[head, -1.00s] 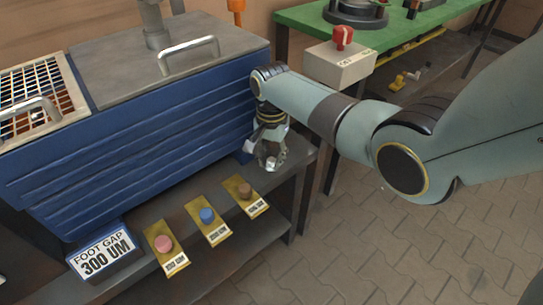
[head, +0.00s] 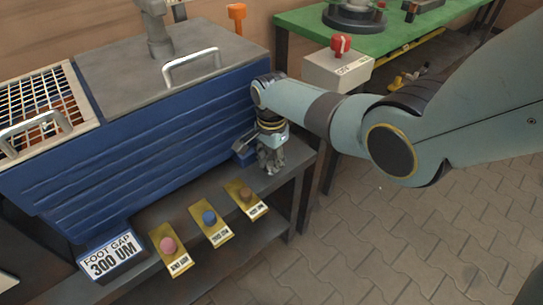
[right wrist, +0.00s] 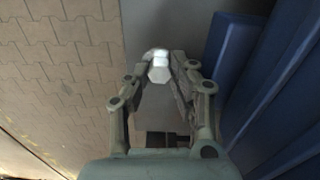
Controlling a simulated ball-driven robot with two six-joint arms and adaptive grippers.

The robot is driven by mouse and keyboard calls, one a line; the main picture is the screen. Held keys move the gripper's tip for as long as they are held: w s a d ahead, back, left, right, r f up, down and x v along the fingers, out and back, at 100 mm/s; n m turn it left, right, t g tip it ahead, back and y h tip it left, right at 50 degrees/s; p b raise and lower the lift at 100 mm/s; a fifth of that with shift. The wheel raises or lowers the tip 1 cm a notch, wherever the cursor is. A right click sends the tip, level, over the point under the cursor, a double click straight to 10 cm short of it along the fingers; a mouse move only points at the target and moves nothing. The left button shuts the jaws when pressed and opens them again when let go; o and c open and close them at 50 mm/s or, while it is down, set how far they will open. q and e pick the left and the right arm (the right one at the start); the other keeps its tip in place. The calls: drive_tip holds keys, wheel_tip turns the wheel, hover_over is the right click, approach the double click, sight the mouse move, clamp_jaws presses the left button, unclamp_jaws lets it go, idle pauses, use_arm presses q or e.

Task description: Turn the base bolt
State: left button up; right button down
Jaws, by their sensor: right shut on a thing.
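The base bolt (right wrist: 158,68) shows in the right wrist view as a pale metal hex head between my fingertips. My right gripper (right wrist: 160,72) is shut on it, with one finger on each side. In the head view my right gripper (head: 271,160) points down at the right end of the bench, beside the foot of the blue machine (head: 150,130). The bolt is hidden or too small to tell apart there. A blue foot block (head: 244,152) stands just left of the gripper. My left gripper is not in view.
Brass plates with a pink knob (head: 168,245), a blue knob (head: 209,217) and a brown knob (head: 246,194) lie along the bench front. A "FOOT GAP 300 UM" display (head: 111,257) stands at left. A red button box (head: 339,68) is behind my right arm.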

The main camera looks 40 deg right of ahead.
sight(272, 163)
drive_tip(key=shift+m+p, duration=0.3)
drive_tip(key=shift+m, duration=0.5)
drive_tip(key=c, duration=1.4)
unclamp_jaws()
drive_tip(key=shift+r, duration=0.6)
wheel_tip(272, 163, up, 11)
drive_tip(key=shift+f, duration=0.1)
drive_tip(key=shift+s+f, duration=0.1)
